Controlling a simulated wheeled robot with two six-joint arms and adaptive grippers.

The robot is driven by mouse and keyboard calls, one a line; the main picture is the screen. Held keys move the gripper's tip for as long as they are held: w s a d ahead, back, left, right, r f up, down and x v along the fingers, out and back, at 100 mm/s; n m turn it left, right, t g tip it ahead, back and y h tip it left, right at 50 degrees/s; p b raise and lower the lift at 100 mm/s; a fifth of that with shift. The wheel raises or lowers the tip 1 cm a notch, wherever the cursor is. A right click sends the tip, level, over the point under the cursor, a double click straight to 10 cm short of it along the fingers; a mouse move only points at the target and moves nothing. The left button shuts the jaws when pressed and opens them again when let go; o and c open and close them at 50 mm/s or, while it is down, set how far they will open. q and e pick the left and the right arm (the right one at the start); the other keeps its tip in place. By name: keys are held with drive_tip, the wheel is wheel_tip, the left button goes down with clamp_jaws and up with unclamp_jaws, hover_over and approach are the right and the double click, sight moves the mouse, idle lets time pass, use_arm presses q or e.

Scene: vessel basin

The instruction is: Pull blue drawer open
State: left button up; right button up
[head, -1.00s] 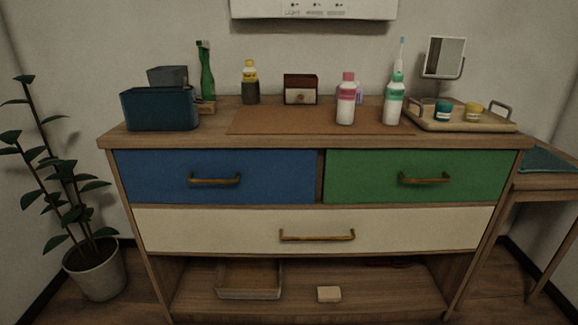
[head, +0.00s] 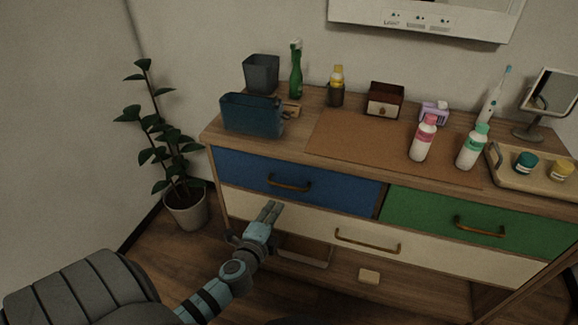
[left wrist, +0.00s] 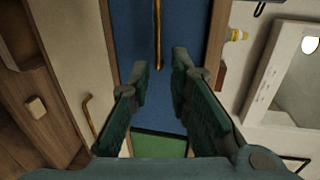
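The blue drawer (head: 300,180) is at the upper left of the dresser front and is closed. Its bronze bar handle (head: 289,184) runs across its middle. My left gripper (head: 271,211) is in front of the dresser, below and a little left of the handle in the head view. In the left wrist view the two fingers of my left gripper (left wrist: 160,73) are apart with nothing between them. The blue drawer front (left wrist: 135,35) and part of the handle (left wrist: 157,35) show ahead of them. My right gripper is not in view.
The green drawer (head: 450,217) is to the right, and the white drawer (head: 310,222) is below, both closed. A potted plant (head: 187,207) stands left of the dresser. Bottles, a blue bin (head: 252,115) and a tray (head: 515,178) stand on top.

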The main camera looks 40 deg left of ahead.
sight(289, 186)
use_arm(q)
drive_tip(key=b+x, duration=0.1)
drive_tip(key=x, duration=0.6)
drive_tip(key=b+x, duration=0.2)
drive_tip(key=x, duration=0.5)
drive_tip(key=shift+a+f+b, duration=0.1)
drive_tip(key=shift+f+b, duration=0.15)
drive_tip(key=shift+b, duration=0.05)
drive_tip(key=shift+c, duration=0.4)
clamp_jaws()
